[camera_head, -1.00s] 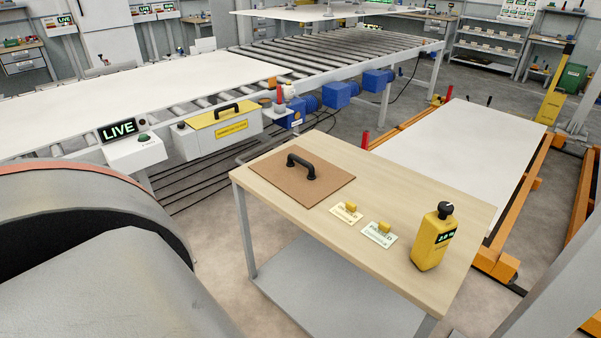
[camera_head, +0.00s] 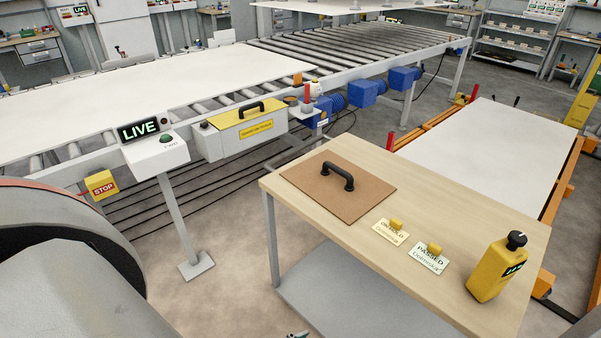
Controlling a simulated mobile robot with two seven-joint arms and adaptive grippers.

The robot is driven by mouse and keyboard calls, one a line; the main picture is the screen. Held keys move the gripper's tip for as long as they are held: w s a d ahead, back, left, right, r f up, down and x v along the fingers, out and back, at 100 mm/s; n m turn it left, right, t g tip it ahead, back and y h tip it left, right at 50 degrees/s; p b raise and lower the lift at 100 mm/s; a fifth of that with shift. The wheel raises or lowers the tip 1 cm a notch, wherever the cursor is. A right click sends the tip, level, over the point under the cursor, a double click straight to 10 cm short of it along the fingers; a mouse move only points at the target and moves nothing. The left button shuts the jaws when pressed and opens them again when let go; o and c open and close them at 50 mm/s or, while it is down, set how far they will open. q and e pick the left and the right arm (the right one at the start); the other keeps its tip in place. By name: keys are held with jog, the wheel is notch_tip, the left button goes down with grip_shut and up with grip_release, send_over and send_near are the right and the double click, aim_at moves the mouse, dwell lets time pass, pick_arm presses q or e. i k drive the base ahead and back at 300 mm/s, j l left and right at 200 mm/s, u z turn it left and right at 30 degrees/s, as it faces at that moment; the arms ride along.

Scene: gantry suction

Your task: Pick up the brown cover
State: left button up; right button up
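The brown cover (camera_head: 325,203) is a flat square board with a black arched handle (camera_head: 338,177) on top. It lies flat on the left part of a light wooden tabletop (camera_head: 455,215), and nothing touches it from above. Neither of my grippers can be made out. A small dark and light piece shows at the bottom edge, too cut off to tell what it is.
On the same table are a yellow "on hold" tag (camera_head: 391,232), a pale "passed" tag (camera_head: 429,258) and a yellow handheld device (camera_head: 495,270). A roller conveyor (camera_head: 360,50) with a white sheet (camera_head: 150,75), a "LIVE" sign (camera_head: 139,130) and a stop box (camera_head: 101,185) stands behind left.

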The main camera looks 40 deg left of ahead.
aim_at(346, 190)
jog(key=j+u, duration=0.3)
jog(key=u, duration=0.15)
jog(key=i+j+u, duration=0.15)
jog(key=u, duration=0.35)
jog(key=i+j+u, duration=0.15)
jog(key=j+u, duration=0.15)
jog(key=u, duration=0.15)
jog(key=i+j+u, duration=0.2)
jog(key=u, duration=0.3)
jog(key=i+j+u, duration=0.1)
jog(key=u, duration=0.35)
jog(key=i+j+z, duration=0.1)
jog(key=i+z, duration=0.3)
jog(key=i+j+z, duration=0.15)
jog(key=z, duration=0.2)
jog(key=i+j+z, duration=0.1)
jog(key=z, duration=0.35)
jog(key=i+j+z, duration=0.1)
jog(key=z, duration=0.4)
jog(key=j+z, duration=0.15)
jog(key=z, duration=0.3)
jog(key=j+z, duration=0.2)
jog(key=z, duration=0.3)
jog(key=j+z, duration=0.2)
jog(key=z, duration=0.25)
jog(key=j+z, duration=0.2)
jog(key=z, duration=0.3)
